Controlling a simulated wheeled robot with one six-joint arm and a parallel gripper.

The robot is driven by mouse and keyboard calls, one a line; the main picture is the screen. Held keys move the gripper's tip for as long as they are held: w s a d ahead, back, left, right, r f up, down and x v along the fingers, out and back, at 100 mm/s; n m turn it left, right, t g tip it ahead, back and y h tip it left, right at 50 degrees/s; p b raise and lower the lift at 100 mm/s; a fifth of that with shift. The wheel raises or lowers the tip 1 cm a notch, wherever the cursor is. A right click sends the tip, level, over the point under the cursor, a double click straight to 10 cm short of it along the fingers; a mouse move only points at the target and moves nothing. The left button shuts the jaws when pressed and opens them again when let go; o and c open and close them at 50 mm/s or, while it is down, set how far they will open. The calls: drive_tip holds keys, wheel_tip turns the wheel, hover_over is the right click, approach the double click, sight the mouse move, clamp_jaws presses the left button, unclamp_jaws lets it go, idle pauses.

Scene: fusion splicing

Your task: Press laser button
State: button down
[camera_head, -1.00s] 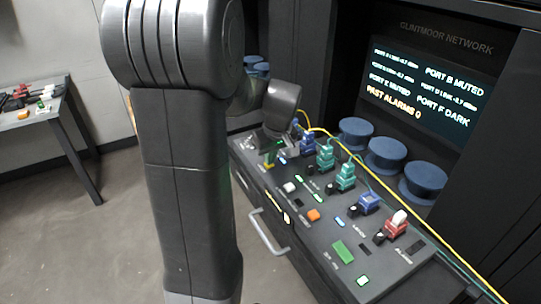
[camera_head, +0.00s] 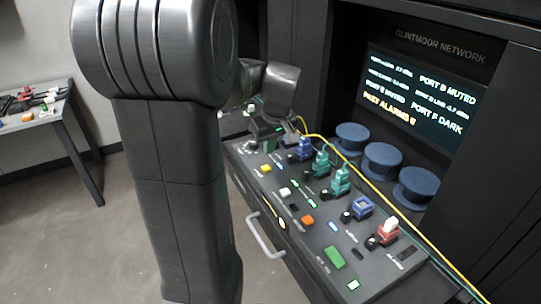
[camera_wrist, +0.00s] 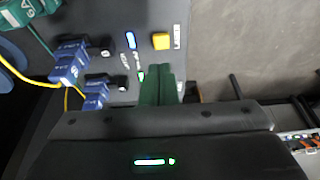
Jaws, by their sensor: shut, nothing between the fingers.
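The yellow laser button (camera_head: 265,169) is at the far left end of the sloped control panel in the head view. The wrist view shows it as a yellow square (camera_wrist: 161,41) beside the word LASER. My gripper's green fingers (camera_wrist: 162,72) are shut together and empty in the wrist view. In that view their tips appear just below the button, with a visible gap in the picture; I cannot tell their height above the panel. In the head view my arm covers much of the panel's far end, and the fingers are not clearly visible.
Blue and green connectors (camera_head: 340,181) with yellow cables, a red connector (camera_head: 387,232), an orange button (camera_head: 307,221) and a green button (camera_head: 334,257) are on the panel. A drawer handle (camera_head: 262,236) sticks out in front. A side table (camera_head: 45,105) stands at left.

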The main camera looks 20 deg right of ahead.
drive_tip(key=v, duration=0.6)
drive_tip(key=shift+r, duration=0.35)
